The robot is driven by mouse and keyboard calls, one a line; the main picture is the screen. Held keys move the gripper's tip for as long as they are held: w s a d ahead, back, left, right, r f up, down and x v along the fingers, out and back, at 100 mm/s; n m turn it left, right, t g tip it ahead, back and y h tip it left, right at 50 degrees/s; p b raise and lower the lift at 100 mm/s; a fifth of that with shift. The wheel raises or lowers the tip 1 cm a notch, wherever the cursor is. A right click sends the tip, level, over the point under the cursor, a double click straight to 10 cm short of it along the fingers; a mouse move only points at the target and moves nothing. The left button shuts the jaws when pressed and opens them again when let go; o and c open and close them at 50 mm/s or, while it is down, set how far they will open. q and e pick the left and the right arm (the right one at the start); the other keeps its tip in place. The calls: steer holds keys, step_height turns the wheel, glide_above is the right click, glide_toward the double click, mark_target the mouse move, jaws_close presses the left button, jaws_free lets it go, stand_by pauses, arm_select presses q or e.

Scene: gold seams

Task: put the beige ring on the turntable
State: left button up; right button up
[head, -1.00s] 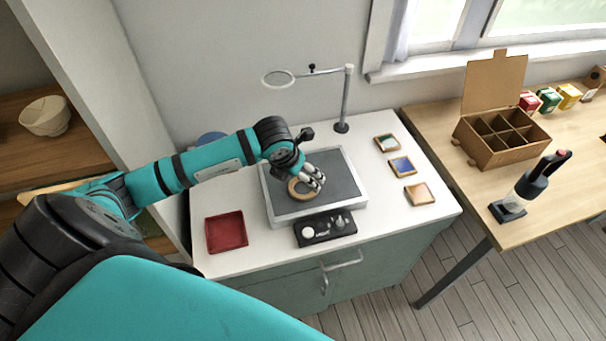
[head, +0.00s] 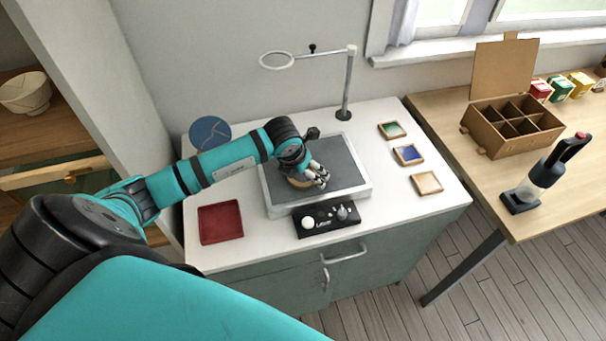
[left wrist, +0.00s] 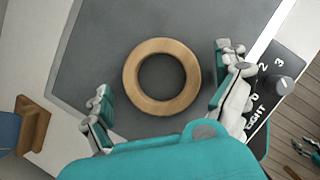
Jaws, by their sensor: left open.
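The beige ring (head: 298,183) lies flat on the dark grey top of a square, light-framed plate (head: 351,196). It is partly hidden by my left gripper in the head view. In the left wrist view the whole ring (left wrist: 133,80) shows, with the grey plate (left wrist: 100,35) through its hole. My left gripper (head: 318,181) is open over the ring. In the left wrist view its fingers (left wrist: 165,75) stand apart on either side of the ring, with gaps.
A black knob panel (head: 326,219) adjoins the plate's front. A red tray (head: 220,223) is left, a blue disc (head: 207,131) behind, small coloured tiles (head: 408,154) right. A magnifier stand (head: 345,112) rises at the back. A cardboard box (head: 490,140) stands on the wooden table.

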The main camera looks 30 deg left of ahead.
arm_select(q)
steer(key=c, duration=1.1)
steer(key=shift+c, duration=0.2)
steer(key=shift+r, duration=0.2)
